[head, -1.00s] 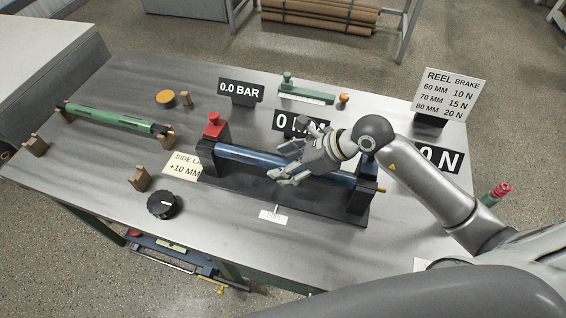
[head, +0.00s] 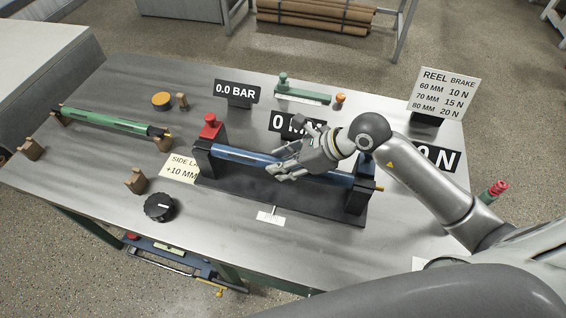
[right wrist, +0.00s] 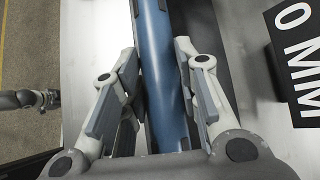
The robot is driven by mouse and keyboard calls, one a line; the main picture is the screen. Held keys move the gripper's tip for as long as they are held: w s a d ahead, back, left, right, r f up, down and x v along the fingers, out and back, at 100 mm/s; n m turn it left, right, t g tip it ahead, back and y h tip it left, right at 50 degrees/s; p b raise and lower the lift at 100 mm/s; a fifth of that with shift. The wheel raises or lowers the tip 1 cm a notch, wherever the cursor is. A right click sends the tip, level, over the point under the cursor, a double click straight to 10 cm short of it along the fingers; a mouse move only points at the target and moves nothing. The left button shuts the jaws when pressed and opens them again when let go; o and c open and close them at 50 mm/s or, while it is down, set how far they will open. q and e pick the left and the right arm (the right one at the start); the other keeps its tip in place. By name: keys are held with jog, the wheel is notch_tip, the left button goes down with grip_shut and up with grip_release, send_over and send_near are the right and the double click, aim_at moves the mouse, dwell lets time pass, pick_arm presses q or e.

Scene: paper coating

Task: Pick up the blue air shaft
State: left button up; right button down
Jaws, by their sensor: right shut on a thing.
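The blue air shaft (head: 240,154) lies across a black stand (head: 240,186), its ends at the two black uprights. Its right tip is brass coloured. My right gripper (head: 282,170) is at the middle of the shaft and hides part of it. In the right wrist view the shaft (right wrist: 163,60) runs between the two fingers of the gripper (right wrist: 157,95), which are shut on it. The shaft still appears level with the stand's uprights; I cannot tell any lift.
A green shaft (head: 105,121) rests on wooden cradles at the left. A black dial (head: 159,207) sits at the front. Display signs, such as 0.0 BAR (head: 236,92), stand behind. The front left table is mostly clear.

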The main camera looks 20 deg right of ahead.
aim_at(272, 159)
jog(key=shift+w+r, duration=0.1)
jog(key=shift+r, duration=0.4)
notch_tip(272, 159, up, 2)
jog(key=shift+r+b, duration=0.1)
jog(key=shift+b, duration=0.35)
jog(key=s+a+r+p, duration=0.5)
jog(key=s+r+p, duration=0.4)
jog(key=s+p, duration=0.3)
jog(key=shift+s+a+r+p, duration=0.15)
jog(key=shift+s+r+p, duration=0.2)
jog(key=shift+s, duration=0.2)
